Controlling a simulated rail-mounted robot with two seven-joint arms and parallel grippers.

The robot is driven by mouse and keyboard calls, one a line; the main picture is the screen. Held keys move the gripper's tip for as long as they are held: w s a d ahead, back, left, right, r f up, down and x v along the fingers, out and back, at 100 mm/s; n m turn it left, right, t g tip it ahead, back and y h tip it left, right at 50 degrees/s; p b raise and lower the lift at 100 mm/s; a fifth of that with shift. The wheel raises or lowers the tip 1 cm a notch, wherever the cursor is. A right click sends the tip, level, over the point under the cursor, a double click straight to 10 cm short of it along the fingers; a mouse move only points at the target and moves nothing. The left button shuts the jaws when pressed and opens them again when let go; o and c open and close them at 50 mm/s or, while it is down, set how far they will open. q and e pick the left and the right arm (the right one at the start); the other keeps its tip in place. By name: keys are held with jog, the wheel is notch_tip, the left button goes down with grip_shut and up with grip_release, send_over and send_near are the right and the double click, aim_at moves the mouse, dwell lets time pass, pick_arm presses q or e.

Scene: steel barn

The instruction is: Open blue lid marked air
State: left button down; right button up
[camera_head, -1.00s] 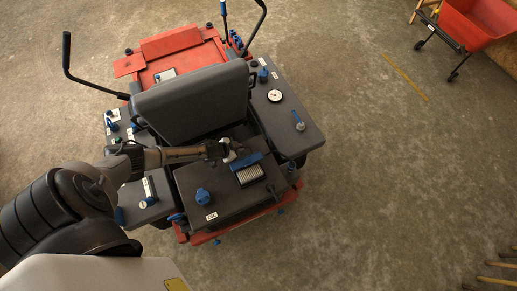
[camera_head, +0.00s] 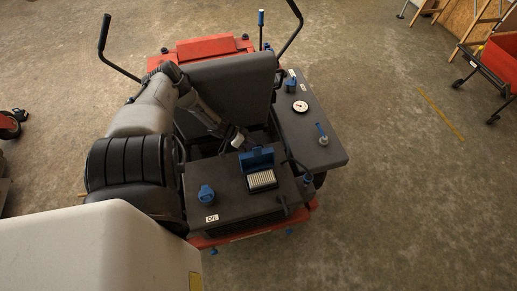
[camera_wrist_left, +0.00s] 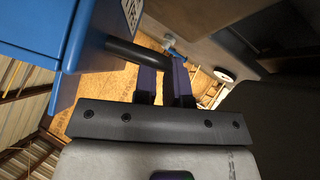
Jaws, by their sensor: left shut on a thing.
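The blue lid (camera_head: 257,160) stands raised at the back edge of its opening on the dark mower deck. A pale ribbed filter (camera_head: 262,180) shows in the opening in front of it. In the left wrist view the blue lid (camera_wrist_left: 75,35) fills the upper left, with a white, partly seen label (camera_wrist_left: 131,12). A black bar handle (camera_wrist_left: 125,50) sticks out from it. My left gripper (camera_wrist_left: 165,70) is shut on this handle, its dark fingers at the bar's end. In the head view my left gripper (camera_head: 243,145) is behind the lid, partly hidden. My right gripper is not in view.
A blue cap (camera_head: 206,194) near an OIL label (camera_head: 212,218) is left of the opening. The grey seat (camera_head: 228,92) stands behind the deck. A gauge (camera_head: 300,106) and blue valve (camera_head: 322,134) are on the right deck.

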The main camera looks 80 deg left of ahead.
pick_arm(q)
jog(key=shift+a+f, duration=0.1)
jog(key=shift+f, duration=0.05)
jog(key=c, duration=1.2)
grip_release()
jog(key=r, duration=0.1)
jog(key=r+p, duration=0.1)
jog(key=r, duration=0.1)
jog(key=r+p, duration=0.1)
jog(key=r, duration=0.1)
jog(key=shift+w+d, duration=0.15)
jog(key=shift+d, duration=0.15)
jog(key=shift+w+d+r+p, duration=0.65)
jog(key=shift+w+d+r, duration=0.4)
jog(key=shift+d, duration=0.45)
jog(key=shift+w+d+r+p, duration=0.7)
jog(key=shift+w+d+r, duration=0.35)
jog(key=shift+d, duration=0.45)
jog(key=shift+w+d+r+p, duration=0.65)
jog(key=shift+w+d+r, duration=0.25)
jog(key=shift+w+d, duration=0.45)
jog(key=shift+s+d, duration=0.15)
jog(key=shift+s, duration=0.05)
